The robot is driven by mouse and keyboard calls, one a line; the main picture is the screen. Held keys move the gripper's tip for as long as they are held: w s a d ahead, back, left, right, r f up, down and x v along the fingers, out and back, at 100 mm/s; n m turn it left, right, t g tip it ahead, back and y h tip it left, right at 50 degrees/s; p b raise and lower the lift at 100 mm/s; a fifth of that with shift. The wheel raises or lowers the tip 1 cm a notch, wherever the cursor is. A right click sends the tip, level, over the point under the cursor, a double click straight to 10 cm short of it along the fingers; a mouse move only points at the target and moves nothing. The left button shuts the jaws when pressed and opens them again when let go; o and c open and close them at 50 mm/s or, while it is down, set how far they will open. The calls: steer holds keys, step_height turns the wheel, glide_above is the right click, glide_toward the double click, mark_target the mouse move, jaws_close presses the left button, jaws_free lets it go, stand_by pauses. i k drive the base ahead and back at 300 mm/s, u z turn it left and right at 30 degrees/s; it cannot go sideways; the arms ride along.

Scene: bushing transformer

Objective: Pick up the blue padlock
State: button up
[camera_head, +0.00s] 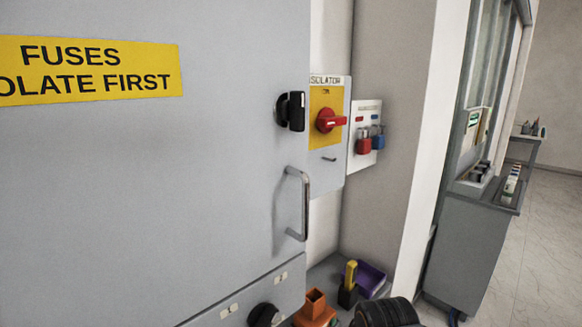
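The blue padlock (378,142) hangs on a small white board (367,112) on the wall, right of the isolator. A red padlock (364,146) hangs just left of it on the same board. Both are small in the head view, and how they are hung is not clear.
A grey cabinet door with handle (304,205) and black knob (292,111) fills the left. The isolator (327,125) has a red rotary handle. Below are an orange object (315,310), a yellow-black item (349,285) and a purple tray (371,279). A grey bench (468,245) stands right.

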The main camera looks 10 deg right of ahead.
mark_target(378, 142)
steer(key=z, duration=0.5)
steer(key=k, duration=1.2)
steer(key=z, duration=0.9)
steer(key=i, duration=0.95)
steer(key=u, duration=0.85)
steer(key=i, duration=0.95)
steer(key=u, duration=0.95)
